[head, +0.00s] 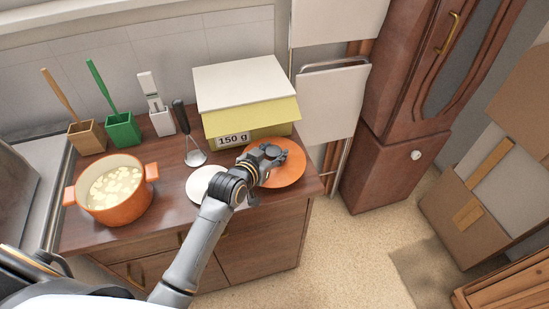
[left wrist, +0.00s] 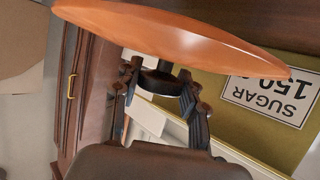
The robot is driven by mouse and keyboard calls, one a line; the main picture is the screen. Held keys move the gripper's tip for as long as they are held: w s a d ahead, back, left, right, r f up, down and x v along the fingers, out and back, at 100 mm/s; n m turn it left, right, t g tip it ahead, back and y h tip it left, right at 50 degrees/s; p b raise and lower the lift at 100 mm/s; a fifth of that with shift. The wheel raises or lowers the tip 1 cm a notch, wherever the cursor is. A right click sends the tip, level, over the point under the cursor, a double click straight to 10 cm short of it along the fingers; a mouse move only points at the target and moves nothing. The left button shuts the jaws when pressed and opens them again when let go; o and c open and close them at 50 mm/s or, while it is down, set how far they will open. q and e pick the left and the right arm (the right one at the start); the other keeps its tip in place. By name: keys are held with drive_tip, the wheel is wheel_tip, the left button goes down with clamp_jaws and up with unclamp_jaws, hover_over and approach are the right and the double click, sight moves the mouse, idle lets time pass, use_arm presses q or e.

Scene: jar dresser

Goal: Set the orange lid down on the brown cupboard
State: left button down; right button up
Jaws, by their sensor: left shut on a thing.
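The orange lid (head: 288,172) is a round, shallow disc over the right end of the low brown cupboard (head: 262,240). My left gripper (head: 268,153) is shut on the lid's dark knob, which also shows between the fingers (left wrist: 158,82) in the left wrist view. The lid's orange face (left wrist: 170,30) fills the top of that view. I cannot tell whether the lid touches the cupboard top or hangs just above it. Part of the lid is hidden by the gripper. My right gripper is not in view.
A yellow sugar box (head: 250,115) with a white top stands behind the lid. A white disc (head: 204,184) lies to its left, partly behind my arm. An orange pot (head: 113,203), a masher (head: 191,145) and several utensil holders (head: 123,130) occupy the left and back.

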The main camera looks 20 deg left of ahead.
sight(275, 158)
use_arm(q)
drive_tip(key=shift+w+f, duration=0.2)
drive_tip(key=f, duration=0.3)
drive_tip(key=shift+w+d+p, duration=0.15)
drive_tip(key=shift+w+p, duration=0.05)
drive_tip(key=shift+p, duration=0.2)
drive_tip(key=shift+f, duration=0.25)
drive_tip(key=shift+f, duration=0.2)
drive_tip(key=c, duration=0.7)
unclamp_jaws()
drive_tip(key=shift+c, duration=0.2)
